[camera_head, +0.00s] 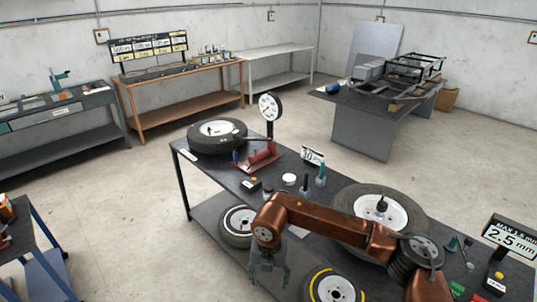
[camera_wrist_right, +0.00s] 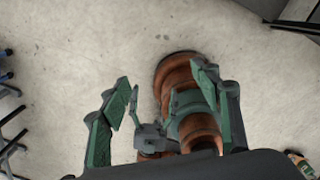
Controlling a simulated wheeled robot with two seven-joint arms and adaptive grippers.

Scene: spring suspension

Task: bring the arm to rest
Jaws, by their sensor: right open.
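My right arm (camera_head: 330,222) is copper coloured and reaches across the front of the dark workbench from the lower right, bent down at its left end. Its green-grey right gripper (camera_head: 268,276) hangs pointing down, in front of the bench's near side. In the right wrist view the two green fingers of this gripper (camera_wrist_right: 163,82) stand wide apart with nothing held between them. Behind them are pale floor and copper and green links of my own body.
The workbench (camera_head: 185,172) carries a tyre (camera_head: 217,136), a dial gauge (camera_head: 269,107), a red tool (camera_head: 262,156) and a larger wheel (camera_head: 382,212) behind my arm. Wheels (camera_head: 237,226) (camera_head: 334,288) are low by the bench. Open floor (camera_head: 110,215) lies to the left.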

